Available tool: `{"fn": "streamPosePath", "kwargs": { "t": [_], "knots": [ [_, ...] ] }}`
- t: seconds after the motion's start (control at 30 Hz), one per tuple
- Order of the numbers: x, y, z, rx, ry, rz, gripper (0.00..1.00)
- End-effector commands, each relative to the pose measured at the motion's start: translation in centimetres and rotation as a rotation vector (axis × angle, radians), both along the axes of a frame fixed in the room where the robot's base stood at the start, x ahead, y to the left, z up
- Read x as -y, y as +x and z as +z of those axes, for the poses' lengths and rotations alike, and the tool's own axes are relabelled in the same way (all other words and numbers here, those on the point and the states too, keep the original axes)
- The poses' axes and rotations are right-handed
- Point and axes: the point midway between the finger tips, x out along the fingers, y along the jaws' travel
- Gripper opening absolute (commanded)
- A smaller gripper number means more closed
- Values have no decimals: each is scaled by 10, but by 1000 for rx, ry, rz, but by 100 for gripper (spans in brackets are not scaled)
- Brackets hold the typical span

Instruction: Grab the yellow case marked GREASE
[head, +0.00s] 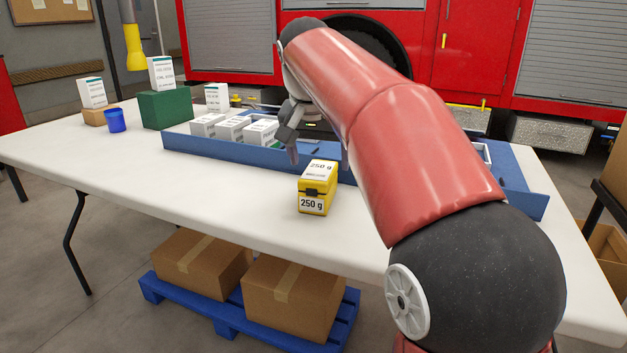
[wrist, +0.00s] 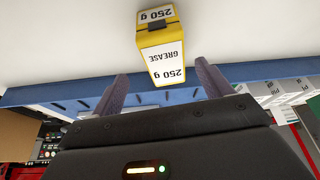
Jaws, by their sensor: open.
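The yellow case (head: 317,187) stands on the white table in front of the blue tray, with white "250 g" labels on its top and front. In the wrist view the yellow case (wrist: 160,47) shows a label reading GREASE and 250 g, upside down. My gripper (wrist: 161,86) is open, its two dark fingers apart with the near end of the case seen between and beyond their tips. In the head view my gripper (head: 293,140) is partly hidden by my arm, just behind and left of the case. Nothing is held.
A blue tray (head: 185,147) with several white boxes (head: 232,128) lies behind the case. A green box (head: 166,110), a blue cup (head: 115,120) and more white boxes stand at the left. The white table (head: 180,185) is clear left of the case.

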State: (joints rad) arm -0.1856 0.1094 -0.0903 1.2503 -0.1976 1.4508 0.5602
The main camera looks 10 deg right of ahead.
Motion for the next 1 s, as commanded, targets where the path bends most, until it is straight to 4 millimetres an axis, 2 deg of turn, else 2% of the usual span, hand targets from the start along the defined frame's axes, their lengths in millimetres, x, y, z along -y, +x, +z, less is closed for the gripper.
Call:
{"fn": "streamPosePath", "kwargs": {
  "t": [0.17, 0.6, 1.0],
  "knots": [
    [0, 11, -11, -1, -2, -16, 78],
    [10, 32, -64, -1, -2, -15, 78],
    [11, 35, -69, 1, -2, -13, 78]
  ]
}}
